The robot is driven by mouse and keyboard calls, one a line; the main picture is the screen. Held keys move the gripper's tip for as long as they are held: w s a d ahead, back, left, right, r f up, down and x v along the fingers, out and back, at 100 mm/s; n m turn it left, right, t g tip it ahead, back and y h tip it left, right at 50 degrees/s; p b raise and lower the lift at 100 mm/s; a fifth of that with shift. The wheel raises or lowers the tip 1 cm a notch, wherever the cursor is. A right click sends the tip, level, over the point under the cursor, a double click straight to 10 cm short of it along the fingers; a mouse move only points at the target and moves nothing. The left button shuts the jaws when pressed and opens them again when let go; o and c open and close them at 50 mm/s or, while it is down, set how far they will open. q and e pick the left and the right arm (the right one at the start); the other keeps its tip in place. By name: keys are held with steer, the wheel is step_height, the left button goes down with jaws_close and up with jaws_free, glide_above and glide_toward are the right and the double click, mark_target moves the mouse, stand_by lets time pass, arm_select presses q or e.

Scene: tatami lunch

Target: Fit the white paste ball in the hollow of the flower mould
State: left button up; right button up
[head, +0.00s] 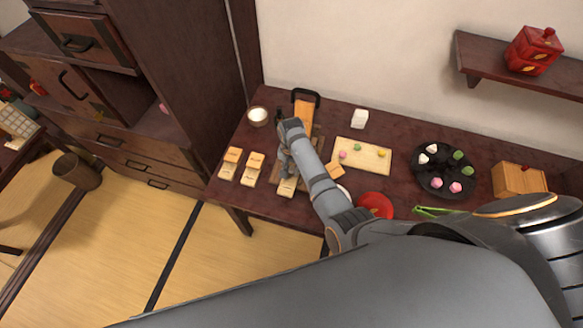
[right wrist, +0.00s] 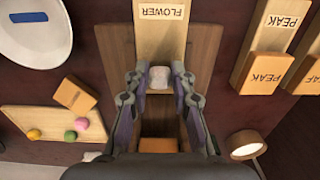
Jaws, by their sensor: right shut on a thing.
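My right gripper (head: 284,170) is over the dark wooden stand on the table. In the right wrist view its fingers (right wrist: 158,82) are shut on the white paste ball (right wrist: 158,77), which sits between the fingertips. The pale block lettered FLOWER (right wrist: 161,22) lies just beyond the ball; its near end also shows in the head view (head: 287,188). The ball and fingers cover the block's near part, so I cannot see the hollow or tell whether the ball touches it. My left gripper is not in view.
PEAK (head: 229,163) and another pair of wooden blocks (head: 253,168) lie left. A white-filled bowl (head: 258,117) stands behind them. Right are a cream board (head: 380,166) with coloured balls, a red dish (head: 375,204) and a black plate (head: 432,185) of sweets.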

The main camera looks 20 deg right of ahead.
steer(key=o, duration=0.9)
step_height(320, 180, up, 7)
steer(key=p, duration=0.8)
steer(key=shift+r, duration=0.1)
stand_by(0.4)
